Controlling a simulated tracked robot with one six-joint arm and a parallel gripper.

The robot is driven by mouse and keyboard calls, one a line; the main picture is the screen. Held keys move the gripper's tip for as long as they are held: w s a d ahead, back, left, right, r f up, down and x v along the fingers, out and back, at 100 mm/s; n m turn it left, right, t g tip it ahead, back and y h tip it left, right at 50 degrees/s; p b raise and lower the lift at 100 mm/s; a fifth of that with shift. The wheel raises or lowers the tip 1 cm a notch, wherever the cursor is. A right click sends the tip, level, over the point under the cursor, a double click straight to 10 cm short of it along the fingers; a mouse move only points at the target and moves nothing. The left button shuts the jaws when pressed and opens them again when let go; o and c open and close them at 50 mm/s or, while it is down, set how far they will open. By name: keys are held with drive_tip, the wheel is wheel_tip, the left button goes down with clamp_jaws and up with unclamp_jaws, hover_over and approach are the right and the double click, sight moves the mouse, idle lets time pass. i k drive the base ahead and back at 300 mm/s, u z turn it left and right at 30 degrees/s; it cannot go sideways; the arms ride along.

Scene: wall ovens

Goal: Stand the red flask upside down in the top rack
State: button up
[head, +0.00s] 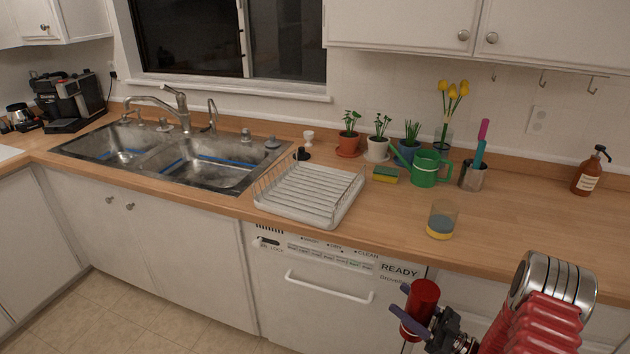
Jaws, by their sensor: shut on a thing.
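My gripper (409,309) is at the lower right, in front of the dishwasher and below the counter edge. It is shut on the red flask (424,293), a red cylinder that looks roughly upright in the picture. I cannot tell which end of the flask is its mouth. The fingers hide part of its side. The dishwasher (320,297) has a closed white front with a handle and a "READY" label, so no rack inside it shows. A white wire dish rack (310,190) stands empty on the counter above it.
A glass with blue and yellow bands (442,220) stands near the counter's front edge. Behind are a sponge (385,174), a green watering can (425,168), potted plants (348,140) and a utensil cup (473,176). The sink (180,155) is left. The counter's right side is mostly clear.

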sight(290, 202)
drive_tip(key=z, duration=1.55)
drive_tip(key=i, duration=0.1)
drive_tip(key=u, duration=2.25)
drive_tip(key=i, duration=0.2)
drive_tip(key=u, duration=2.4)
drive_tip(key=i, duration=0.5)
